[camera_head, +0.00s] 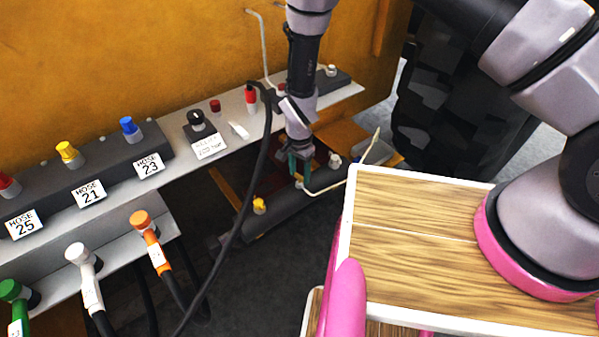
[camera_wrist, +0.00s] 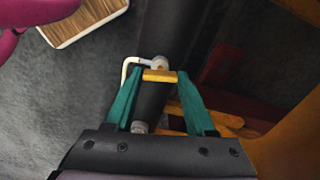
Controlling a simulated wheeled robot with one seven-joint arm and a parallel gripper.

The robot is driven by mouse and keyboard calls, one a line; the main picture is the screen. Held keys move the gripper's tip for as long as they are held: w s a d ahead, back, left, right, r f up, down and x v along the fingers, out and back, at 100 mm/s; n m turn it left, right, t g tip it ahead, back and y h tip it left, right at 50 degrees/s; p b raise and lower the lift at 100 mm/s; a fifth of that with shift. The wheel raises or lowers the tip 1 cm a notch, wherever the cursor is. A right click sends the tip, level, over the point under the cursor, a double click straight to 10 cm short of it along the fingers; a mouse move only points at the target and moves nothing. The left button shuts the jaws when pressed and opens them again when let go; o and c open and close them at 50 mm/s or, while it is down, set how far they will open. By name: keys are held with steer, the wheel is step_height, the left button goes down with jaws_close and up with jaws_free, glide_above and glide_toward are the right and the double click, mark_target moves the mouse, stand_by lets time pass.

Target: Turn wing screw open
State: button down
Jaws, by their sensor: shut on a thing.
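My gripper (camera_wrist: 160,78) is shut on a small flat yellow-orange piece, which I take to be the wing screw (camera_wrist: 158,75). In the wrist view its two teal fingers close on the piece's left and right ends, over a dark bar (camera_wrist: 168,28). A pale round fitting (camera_wrist: 158,62) with a bent white pipe lies just beyond it. In the head view my gripper (camera_head: 299,172) reaches down at the low dark block behind the shelf. There I cannot make out the wing screw; the fingers and arm cover that spot.
A grey shelf (camera_head: 245,137) with labelled hose ports and a hanging black hose (camera_head: 250,185) stands left of my gripper. A thin white bent pipe (camera_head: 340,183) rises to its right. A yellow cap (camera_head: 259,204) sits on the low block. A wooden-topped surface (camera_head: 420,205) is at front right.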

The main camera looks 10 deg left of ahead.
steer(key=n, duration=0.4)
steer(key=shift+n, duration=0.3)
steer(key=n, duration=0.3)
steer(key=shift+n, duration=0.4)
steer(key=n, duration=0.3)
steer(key=shift+n, duration=2.1)
steer(key=shift+c, duration=1.2)
jaws_free()
steer(key=shift+r, duration=0.1)
